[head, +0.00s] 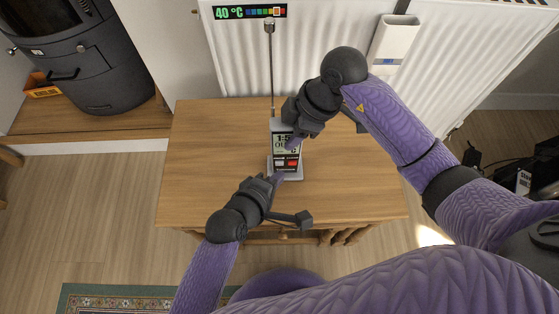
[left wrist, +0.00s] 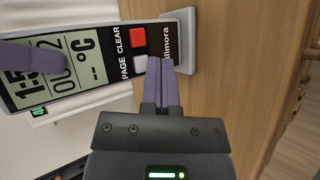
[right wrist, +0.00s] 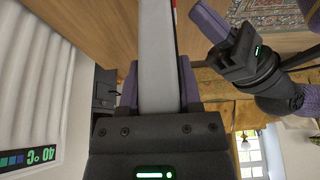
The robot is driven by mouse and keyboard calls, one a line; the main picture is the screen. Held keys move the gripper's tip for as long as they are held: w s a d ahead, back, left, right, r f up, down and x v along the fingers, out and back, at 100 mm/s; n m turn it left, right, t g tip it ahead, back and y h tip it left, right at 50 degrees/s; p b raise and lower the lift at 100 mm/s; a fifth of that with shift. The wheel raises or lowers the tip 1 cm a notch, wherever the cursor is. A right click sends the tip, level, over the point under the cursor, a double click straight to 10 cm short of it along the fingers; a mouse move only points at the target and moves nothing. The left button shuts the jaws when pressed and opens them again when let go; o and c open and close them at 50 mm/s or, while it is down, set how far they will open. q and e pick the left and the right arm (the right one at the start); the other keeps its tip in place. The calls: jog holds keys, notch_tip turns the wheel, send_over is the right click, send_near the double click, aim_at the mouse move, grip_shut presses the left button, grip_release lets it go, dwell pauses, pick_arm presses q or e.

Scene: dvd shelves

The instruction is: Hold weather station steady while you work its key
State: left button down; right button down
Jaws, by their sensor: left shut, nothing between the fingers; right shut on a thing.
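The weather station (head: 286,151) stands on its grey base (head: 291,174) on the wooden table, with a display and a panel below it. In the left wrist view, a red key (left wrist: 138,37) is by CLEAR and a grey key (left wrist: 140,65) by PAGE. My right gripper (head: 291,141) is shut on the station's body, whose grey side (right wrist: 158,60) shows between its fingers. A right fingertip covers part of the display. My left gripper (head: 278,178) is shut and empty. Its fingertips (left wrist: 161,64) are beside the grey key; I cannot tell whether they touch the panel.
The wooden table (head: 215,165) is otherwise clear around the station. A thin rod (head: 271,70) rises behind it. A white radiator (head: 330,35) with a 40 °C strip (head: 249,12) stands at the back. A dark stove (head: 80,55) is at the far left.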

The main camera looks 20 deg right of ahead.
pick_arm(q)
jog(key=shift+s+a, duration=0.25)
jog(key=shift+s, duration=0.55)
jog(key=shift+s+a, duration=0.2)
jog(key=shift+s, duration=0.6)
jog(key=shift+s+a, duration=0.25)
jog(key=shift+s, duration=0.55)
jog(key=s+a, duration=0.2)
jog(key=a, duration=0.1)
jog(key=shift+s+a+r, duration=0.15)
jog(key=shift+s+r, duration=0.2)
pick_arm(e)
jog(key=shift+c, duration=1)
grip_release()
jog(key=v, duration=1.2)
